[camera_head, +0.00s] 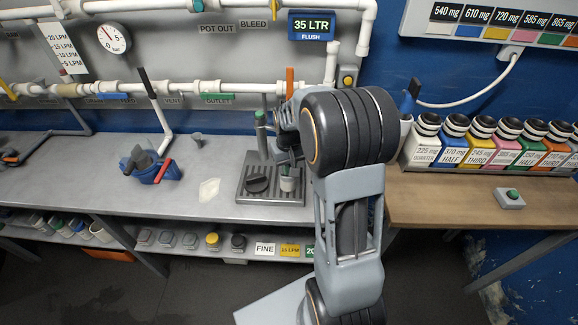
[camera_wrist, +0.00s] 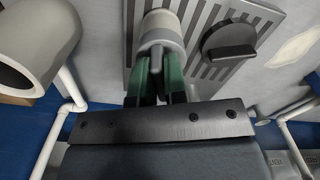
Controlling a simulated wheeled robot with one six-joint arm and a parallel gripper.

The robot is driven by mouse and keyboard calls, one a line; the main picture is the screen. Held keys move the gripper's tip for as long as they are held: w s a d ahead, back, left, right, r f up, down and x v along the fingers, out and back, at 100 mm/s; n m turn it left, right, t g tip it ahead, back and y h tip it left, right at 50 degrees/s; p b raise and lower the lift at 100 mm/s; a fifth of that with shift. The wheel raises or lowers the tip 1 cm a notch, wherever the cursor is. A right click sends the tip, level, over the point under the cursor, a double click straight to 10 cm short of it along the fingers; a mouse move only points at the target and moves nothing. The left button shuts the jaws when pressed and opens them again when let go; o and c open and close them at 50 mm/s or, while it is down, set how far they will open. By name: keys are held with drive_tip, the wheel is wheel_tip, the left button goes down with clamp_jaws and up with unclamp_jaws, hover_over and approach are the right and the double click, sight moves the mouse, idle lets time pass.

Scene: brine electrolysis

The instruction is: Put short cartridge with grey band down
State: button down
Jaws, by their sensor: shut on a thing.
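The short cartridge (camera_wrist: 162,34) is a pale white-grey cylinder between the green fingers of my gripper (camera_wrist: 160,75) in the wrist view. In the head view it shows as a small pale cylinder (camera_head: 288,182) below my gripper (camera_head: 288,165), at the right part of a ribbed grey tray (camera_head: 247,200). My gripper is shut on it. I cannot tell whether its base touches the tray. Its grey band is not clear, and my arm and fingers hide part of it.
A dark round cap with a raised bar (camera_head: 258,185) is on the tray, left of the cartridge. A green-topped post (camera_head: 261,130) stands behind. A blue valve-like item (camera_head: 155,165) and a pale patch (camera_head: 209,189) lie left. Several labelled bottles (camera_head: 485,145) line the right bench.

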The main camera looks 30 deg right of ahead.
drive_tip(key=shift+f, duration=0.15)
drive_tip(key=c, duration=1.2)
unclamp_jaws()
drive_tip(key=shift+o, duration=0.2)
wheel_tip(320, 180, up, 12)
drive_tip(key=s+a+t, duration=0.2)
drive_tip(key=s+a, duration=0.2)
drive_tip(key=s, duration=0.4)
drive_tip(key=s+a+f+n+t, duration=0.1)
drive_tip(key=s+a, duration=0.4)
drive_tip(key=s, duration=0.2)
drive_tip(key=shift+s+a+t, duration=0.25)
drive_tip(key=shift+s+t, duration=0.15)
